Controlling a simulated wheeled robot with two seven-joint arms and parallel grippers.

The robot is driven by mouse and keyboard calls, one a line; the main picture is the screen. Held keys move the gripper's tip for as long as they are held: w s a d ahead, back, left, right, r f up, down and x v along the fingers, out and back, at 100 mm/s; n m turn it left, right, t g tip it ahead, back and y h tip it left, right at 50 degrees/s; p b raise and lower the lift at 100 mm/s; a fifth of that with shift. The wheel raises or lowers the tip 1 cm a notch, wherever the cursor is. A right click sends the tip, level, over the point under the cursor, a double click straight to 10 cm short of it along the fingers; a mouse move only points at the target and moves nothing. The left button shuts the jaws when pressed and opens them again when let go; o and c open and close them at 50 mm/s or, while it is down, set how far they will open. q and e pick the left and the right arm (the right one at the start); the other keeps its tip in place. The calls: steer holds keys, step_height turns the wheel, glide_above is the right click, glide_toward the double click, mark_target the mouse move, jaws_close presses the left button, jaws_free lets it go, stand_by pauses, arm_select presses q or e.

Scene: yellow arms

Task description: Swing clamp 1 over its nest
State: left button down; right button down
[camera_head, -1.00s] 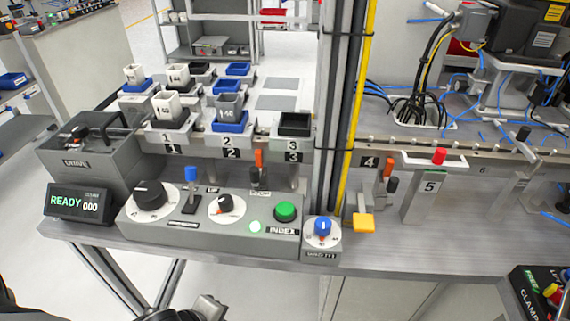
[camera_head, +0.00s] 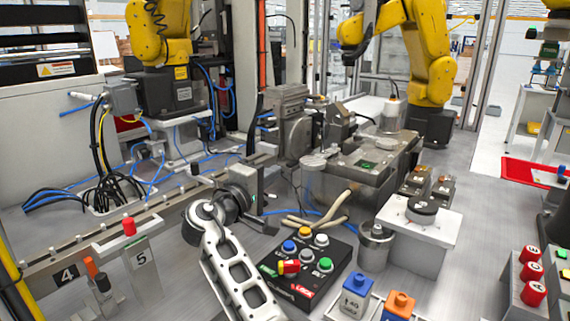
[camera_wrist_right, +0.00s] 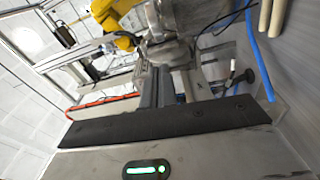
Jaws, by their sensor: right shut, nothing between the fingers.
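My right arm rises from the bottom in the head view, and my right gripper (camera_head: 258,188) is above the table, left of the beige rods. In the right wrist view its dark fingers (camera_wrist_right: 160,80) are together and hold nothing. A grey fixture (camera_head: 350,180) with a small green mark on top stands to the right and farther back. Two beige rods (camera_head: 328,216) stick out in front of it; they also show in the right wrist view (camera_wrist_right: 265,17). I cannot tell which part is clamp 1 or where its nest is. My left gripper is out of view.
A black button box (camera_head: 305,265) lies in front of the rods. A metal cup (camera_head: 375,246) and a white block with a dark knob (camera_head: 422,212) stand to its right. Blue and orange blocks are at the front. Yellow robot arms (camera_head: 428,50) stand behind. Blue hoses cross the table.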

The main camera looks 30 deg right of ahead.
mark_target(322, 157)
steer(key=p+x, duration=0.1)
steer(key=x, duration=0.9)
